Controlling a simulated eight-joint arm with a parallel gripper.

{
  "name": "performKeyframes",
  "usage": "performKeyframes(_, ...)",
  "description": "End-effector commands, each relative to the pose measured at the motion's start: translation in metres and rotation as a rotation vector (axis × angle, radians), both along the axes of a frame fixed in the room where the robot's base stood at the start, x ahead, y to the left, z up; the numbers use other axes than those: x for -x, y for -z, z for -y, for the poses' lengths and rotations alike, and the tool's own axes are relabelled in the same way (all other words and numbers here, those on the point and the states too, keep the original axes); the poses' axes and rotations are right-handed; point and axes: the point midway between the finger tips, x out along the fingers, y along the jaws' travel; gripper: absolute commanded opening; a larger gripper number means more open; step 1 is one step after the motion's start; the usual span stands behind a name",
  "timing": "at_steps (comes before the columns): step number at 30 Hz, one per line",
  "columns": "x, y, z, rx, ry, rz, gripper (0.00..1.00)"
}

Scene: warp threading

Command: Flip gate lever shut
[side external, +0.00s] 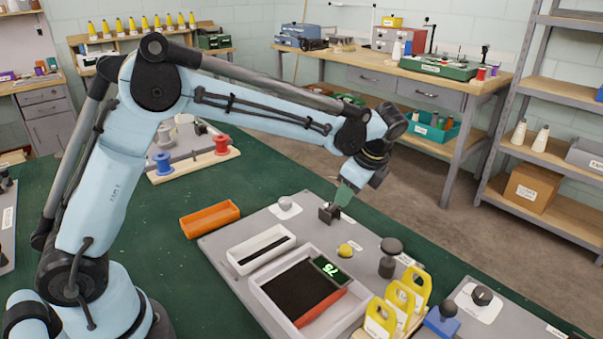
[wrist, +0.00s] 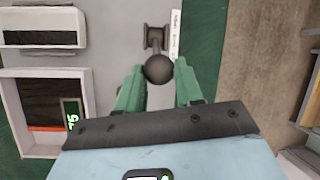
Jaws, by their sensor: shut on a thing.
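The gate lever appears to be the dark lever with a round ball knob (wrist: 159,69) and a small block-like bracket (wrist: 157,36) in the wrist view. In the side external view its dark bracket (side external: 329,213) stands on the far part of the grey panel, and the knob is hidden by my fingers. My gripper (wrist: 160,80) has its two green fingers on either side of the knob, shut on it. In the side external view my gripper (side external: 342,197) reaches down to the lever from above. The lever's exact tilt is hard to tell.
The grey panel (side external: 222,247) also carries a white slotted box (side external: 261,251), a framed dark tray with a green display (side external: 331,269), a yellow knob (side external: 346,250) and a dark round post (side external: 390,256). Yellow handled pieces (side external: 381,317) stand nearer. An orange tray (side external: 210,219) lies left.

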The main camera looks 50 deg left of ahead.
Motion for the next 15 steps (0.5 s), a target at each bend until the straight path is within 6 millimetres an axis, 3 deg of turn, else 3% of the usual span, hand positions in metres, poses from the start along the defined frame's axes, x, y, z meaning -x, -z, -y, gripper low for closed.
performKeyframes(15, 0.0035, 0.0091, 0.0136, 0.010, 0.000, -0.013, 0.00)
